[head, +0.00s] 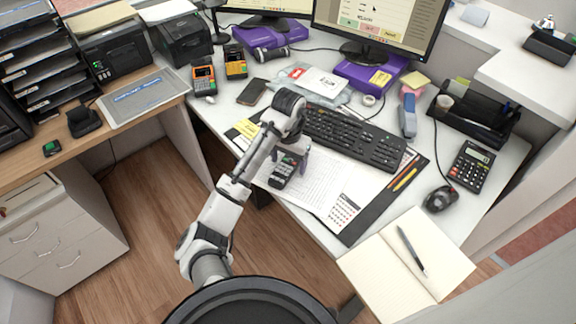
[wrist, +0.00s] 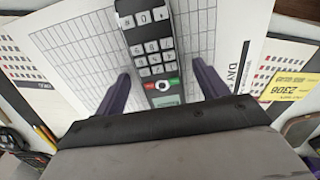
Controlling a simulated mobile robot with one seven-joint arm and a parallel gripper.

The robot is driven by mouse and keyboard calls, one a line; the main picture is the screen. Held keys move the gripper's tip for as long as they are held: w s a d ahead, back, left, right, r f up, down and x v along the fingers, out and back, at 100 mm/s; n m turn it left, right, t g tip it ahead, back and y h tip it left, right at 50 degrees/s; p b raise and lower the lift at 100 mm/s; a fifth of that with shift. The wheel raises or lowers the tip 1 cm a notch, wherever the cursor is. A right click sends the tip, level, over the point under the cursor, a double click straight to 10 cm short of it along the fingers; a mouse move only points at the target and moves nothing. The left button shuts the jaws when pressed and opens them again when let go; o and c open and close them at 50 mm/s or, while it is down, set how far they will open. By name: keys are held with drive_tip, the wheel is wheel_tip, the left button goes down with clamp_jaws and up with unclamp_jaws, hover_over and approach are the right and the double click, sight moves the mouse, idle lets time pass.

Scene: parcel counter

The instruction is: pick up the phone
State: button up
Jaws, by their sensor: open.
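A dark cordless phone handset (head: 284,170) with grey keys lies on the printed sheets at the desk's front edge. In the wrist view the phone (wrist: 152,48) lies lengthwise between my two fingers, its keypad and small screen facing up. My gripper (head: 290,155) is above the handset, pointing down at it. In the wrist view my gripper (wrist: 160,76) is open, one purple finger on each side of the phone, with gaps between. The phone's lower end is hidden by the gripper body. A flat dark smartphone (head: 251,92) lies farther back on the desk.
The keyboard (head: 352,137) is close behind and right of my gripper. A yellow note (head: 247,128) lies to its left. Two card terminals (head: 204,80) (head: 235,62), a stapler (head: 408,115), a calculator (head: 471,165), a mouse (head: 440,199) and an open notebook (head: 410,268) surround the area.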

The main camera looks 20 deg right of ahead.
drive_tip(key=shift+c, duration=0.2)
drive_tip(key=c, duration=1.2)
drive_tip(key=shift+r, duration=0.1)
drive_tip(key=shift+c, duration=0.2)
